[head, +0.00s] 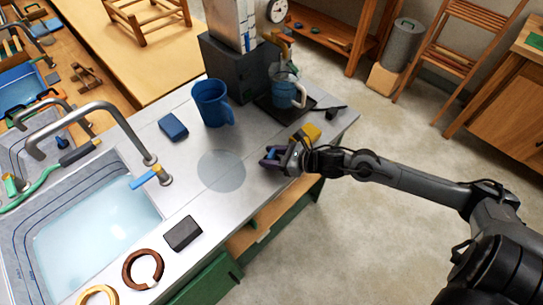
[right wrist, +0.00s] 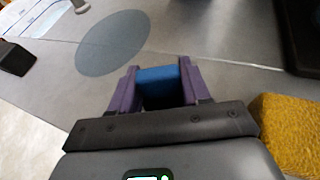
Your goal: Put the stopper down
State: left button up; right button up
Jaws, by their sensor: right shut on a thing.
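My right gripper (head: 272,158) is over the grey counter, near its front edge and to the right of a flat round grey patch (head: 221,171). Its purple fingers (right wrist: 160,90) are shut on a blue block-like piece, which I take as the stopper (right wrist: 158,75). Only its top and near side show between the fingers. I cannot tell whether its underside touches the counter. The round patch (right wrist: 113,42) lies just beyond the fingers in the right wrist view, bare. My left gripper is not in view.
A sink (head: 95,235) with water and a tap (head: 152,160) is at the left. A blue mug (head: 210,102), a blue block (head: 173,127), a dark block (head: 183,233), a yellow sponge (head: 311,131) and a dark tray (head: 265,106) stand around. The counter near the patch is clear.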

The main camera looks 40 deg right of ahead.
jog(key=shift+f, duration=0.1)
jog(key=o, duration=1.1)
jog(key=shift+r, duration=0.2)
